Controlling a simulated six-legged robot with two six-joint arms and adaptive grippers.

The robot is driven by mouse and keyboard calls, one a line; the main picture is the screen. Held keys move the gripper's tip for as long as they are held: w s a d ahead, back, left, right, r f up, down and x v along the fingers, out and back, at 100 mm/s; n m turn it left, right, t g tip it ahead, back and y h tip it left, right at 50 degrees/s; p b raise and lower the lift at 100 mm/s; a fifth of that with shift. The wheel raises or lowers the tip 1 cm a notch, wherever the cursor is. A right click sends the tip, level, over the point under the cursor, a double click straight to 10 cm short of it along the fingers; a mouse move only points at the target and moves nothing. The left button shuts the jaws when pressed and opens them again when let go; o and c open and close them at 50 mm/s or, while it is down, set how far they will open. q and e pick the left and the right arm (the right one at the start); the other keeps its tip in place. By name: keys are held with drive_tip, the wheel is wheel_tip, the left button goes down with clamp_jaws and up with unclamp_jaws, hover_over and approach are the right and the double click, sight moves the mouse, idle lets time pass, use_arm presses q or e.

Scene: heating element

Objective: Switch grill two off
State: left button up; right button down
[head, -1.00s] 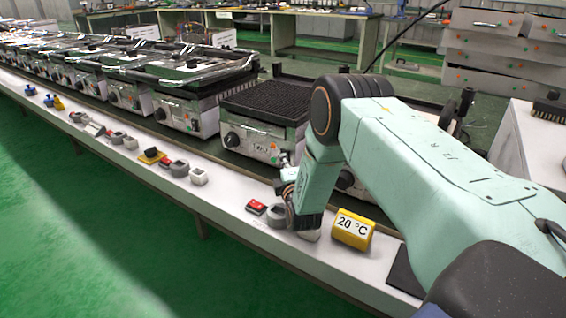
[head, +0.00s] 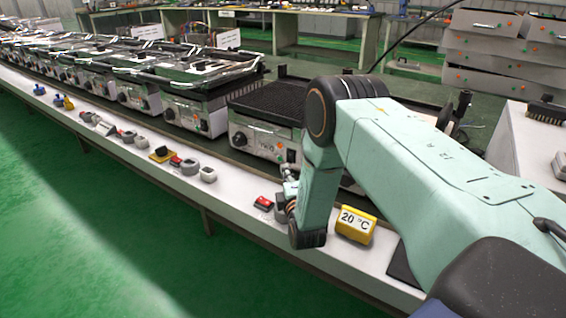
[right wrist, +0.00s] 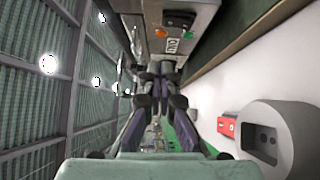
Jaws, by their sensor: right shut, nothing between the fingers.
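Grill two (head: 262,137) is a metal box with a black ribbed plate on top, a dark dial (head: 240,140) and small indicators at its front. In the right wrist view its "TWO" label (right wrist: 172,46) shows, with orange and green lights and a black switch (right wrist: 180,19) on the front panel. My right gripper (head: 289,178) is in front of the grill's right front corner, partly hidden by its own wrist. In the right wrist view its fingers (right wrist: 158,82) are together and empty, apart from the switch in that picture. My left gripper is out of view.
A red switch (head: 264,203) and a grey socket (head: 280,206) lie on the white ledge beside my right wrist. A yellow "20 °C" block (head: 356,225) stands to its right. More grills (head: 200,100) line the bench to the left.

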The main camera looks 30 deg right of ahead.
drive_tip(key=v, duration=0.1)
drive_tip(key=p+v, duration=0.1)
drive_tip(key=v, duration=0.2)
drive_tip(key=shift+s+a+r, duration=0.25)
drive_tip(key=shift+s+r, duration=0.05)
drive_tip(key=shift+s, duration=0.2)
drive_tip(key=shift+d+f, duration=0.15)
drive_tip(key=shift+s, duration=0.1)
